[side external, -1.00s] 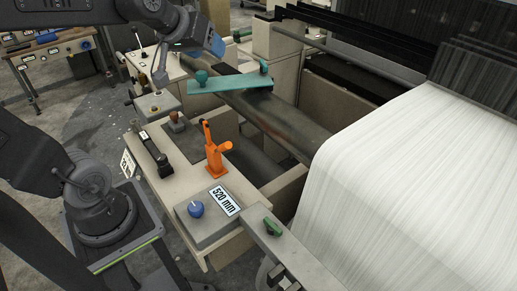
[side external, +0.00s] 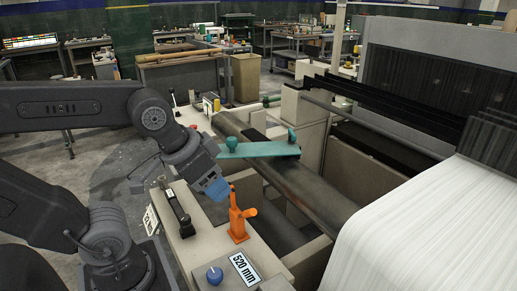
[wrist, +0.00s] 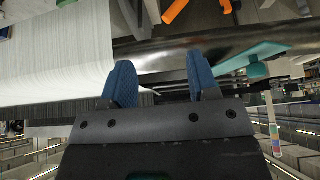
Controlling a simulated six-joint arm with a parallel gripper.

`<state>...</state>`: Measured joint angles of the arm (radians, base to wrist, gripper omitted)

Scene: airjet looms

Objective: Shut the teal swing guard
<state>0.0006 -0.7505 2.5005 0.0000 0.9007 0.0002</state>
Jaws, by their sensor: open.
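The teal swing guard (side external: 260,150) is a flat bar with a teal knob near each end. It lies across the dark roller of the loom, in the middle of the side external view. Part of it shows at the right of the wrist view (wrist: 245,59). My gripper (side external: 214,190) has blue fingers and points down in front of the guard's left end, apart from it, close to the orange lever. In the wrist view my gripper (wrist: 159,75) is open, with nothing between its fingers.
The orange lever (side external: 238,219) stands upright on the beige side housing, just right of my gripper. A black handle (side external: 181,211) is to its left. A blue knob (side external: 215,275) and a "520 mm" label (side external: 245,270) are in front. White warp sheet (side external: 420,235) fills the right.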

